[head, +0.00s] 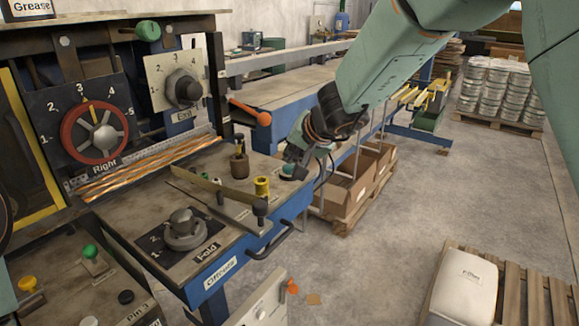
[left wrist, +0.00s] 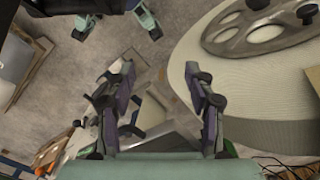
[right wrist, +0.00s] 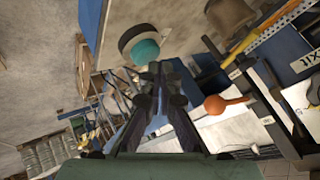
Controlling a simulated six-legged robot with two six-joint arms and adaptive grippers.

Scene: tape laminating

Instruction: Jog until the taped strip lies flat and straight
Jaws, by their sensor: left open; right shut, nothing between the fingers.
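A shiny orange-brown strip (head: 150,168) lies along the back of the machine table, below the red dial marked Right (head: 95,132). It looks like several narrow parallel bands; I cannot tell how flat it is. A teal round button (head: 287,170) sits at the table's far right corner and also shows in the right wrist view (right wrist: 145,50). My right gripper (head: 300,155) is shut and empty, close by the button; I cannot tell whether it touches. My left gripper (left wrist: 160,90) is open and empty, beside a large pale round drum (left wrist: 255,90) in the left wrist view.
A dial marked Exit (head: 184,88), an orange-knobbed lever (head: 250,112) and a Fold dial (head: 184,230) surround the table. A brass-coloured bar (head: 212,187) and yellow spool (head: 262,186) stand on it.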

